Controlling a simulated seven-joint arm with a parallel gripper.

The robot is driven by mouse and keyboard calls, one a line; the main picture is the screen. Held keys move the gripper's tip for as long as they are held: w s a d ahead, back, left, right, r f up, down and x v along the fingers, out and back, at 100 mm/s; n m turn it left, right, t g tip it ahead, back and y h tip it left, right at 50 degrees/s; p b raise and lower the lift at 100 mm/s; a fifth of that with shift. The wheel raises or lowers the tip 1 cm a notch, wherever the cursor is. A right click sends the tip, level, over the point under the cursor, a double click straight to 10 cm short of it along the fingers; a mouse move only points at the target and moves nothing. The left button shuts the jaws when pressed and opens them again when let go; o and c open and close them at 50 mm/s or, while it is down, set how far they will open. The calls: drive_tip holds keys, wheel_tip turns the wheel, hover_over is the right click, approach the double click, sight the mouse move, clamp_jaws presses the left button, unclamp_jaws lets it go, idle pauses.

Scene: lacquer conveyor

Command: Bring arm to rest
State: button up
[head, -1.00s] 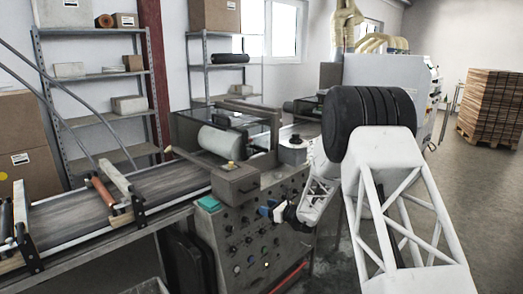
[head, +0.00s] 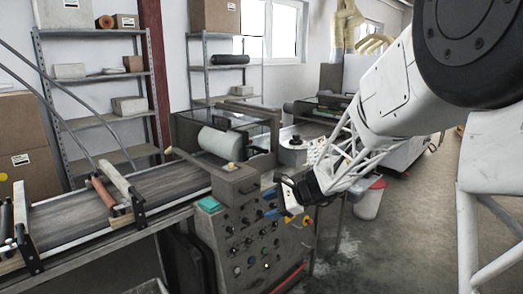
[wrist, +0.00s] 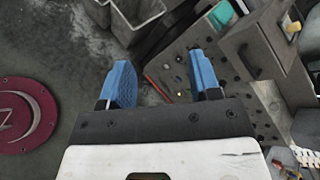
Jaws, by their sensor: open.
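My gripper (head: 270,203) is at the end of my white lattice arm, in front of the machine's control panel (head: 238,243) in the head view. In the wrist view its two blue fingers (wrist: 160,85) stand well apart with nothing between them, so it is open and empty. Past the fingers the wrist view shows the control panel (wrist: 192,62) with its knobs and the grey floor. I cannot tell from the head view how far the fingertips are from the panel.
A conveyor (head: 75,232) with rollers runs to the left. A grey box (head: 235,185) sits above the panel. A white bucket with a red rim (head: 368,200) stands on the floor behind my arm. Open floor (head: 400,250) lies to the right. Shelves (head: 95,75) line the back wall.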

drive_tip(key=s+d+r+n+h, duration=0.1)
drive_tip(key=s+d+n+h, duration=0.3)
drive_tip(key=s, duration=0.9)
drive_tip(key=s+d+r+n+h, duration=0.2)
drive_tip(key=s+d+n, duration=0.3)
drive_tip(key=s, duration=0.8)
drive_tip(key=s+d+r+n+h, duration=0.2)
drive_tip(key=s+d+n+h, duration=0.2)
drive_tip(key=s, duration=1)
drive_tip(key=shift+d+h, duration=0.8)
drive_tip(key=shift+d, duration=0.45)
